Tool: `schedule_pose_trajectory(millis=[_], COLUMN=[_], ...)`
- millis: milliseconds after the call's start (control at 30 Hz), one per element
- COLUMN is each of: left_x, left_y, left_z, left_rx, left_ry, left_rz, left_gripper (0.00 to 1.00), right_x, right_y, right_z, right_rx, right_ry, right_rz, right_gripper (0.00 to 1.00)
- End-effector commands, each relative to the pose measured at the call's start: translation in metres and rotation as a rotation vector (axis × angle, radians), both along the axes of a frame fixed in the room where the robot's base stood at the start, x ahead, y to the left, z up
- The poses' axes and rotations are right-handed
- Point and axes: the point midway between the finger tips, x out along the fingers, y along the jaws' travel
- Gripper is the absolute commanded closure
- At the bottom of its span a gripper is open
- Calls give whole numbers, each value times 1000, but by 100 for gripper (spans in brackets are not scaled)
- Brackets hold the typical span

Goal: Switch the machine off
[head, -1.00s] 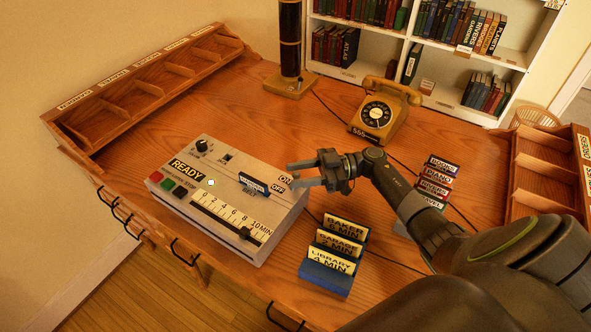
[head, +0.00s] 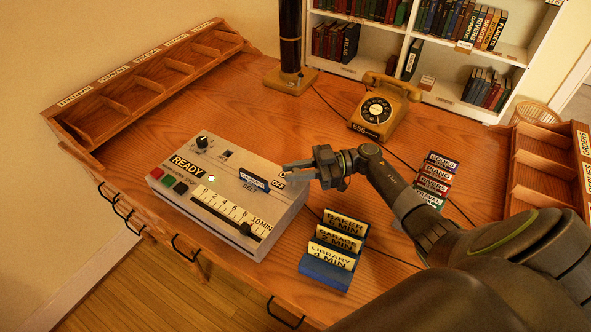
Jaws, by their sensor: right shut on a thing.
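The machine (head: 222,235) is a pale grey box on the desk, left of centre, with a READY display (head: 187,164), a minute slider (head: 246,229) and a dark card (head: 253,179) standing in its top. Its OFF label (head: 278,184) shows at the back right corner; the ON label is covered by my fingers. My right gripper (head: 288,173) reaches in from the right, shut at this corner on the power switch, which the fingers mostly hide. My left gripper is not in view.
A rack of yellow cards (head: 330,259) stands right of the machine, below my right arm. A telephone (head: 383,108) and a dark post (head: 290,60) stand behind. More cards (head: 433,180) lie beyond my forearm. Wooden trays (head: 150,75) line the left edge.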

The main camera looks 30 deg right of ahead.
Motion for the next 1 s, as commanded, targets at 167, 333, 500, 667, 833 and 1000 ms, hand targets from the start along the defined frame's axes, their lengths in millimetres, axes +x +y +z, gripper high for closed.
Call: schedule_pose_trajectory(millis=[167,333,500,667,833,1000], left_x=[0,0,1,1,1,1], left_y=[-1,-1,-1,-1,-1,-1], left_z=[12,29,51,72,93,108], left_rx=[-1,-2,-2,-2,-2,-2], left_ry=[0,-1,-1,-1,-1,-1], left_rz=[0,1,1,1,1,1], left_gripper=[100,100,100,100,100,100], right_x=[-1,-4,-7,-11,-13,-16], right_y=[2,7,13,19,24,28], right_z=[5,8,11,11,9,7], right_rx=[-56,-158,-289,-416,-538,-636], right_ry=[-31,-88,-162,-233,-302,-357], right_rz=[0,0,0,-1,-1,0], right_gripper=[100,100,100,100,100,100])
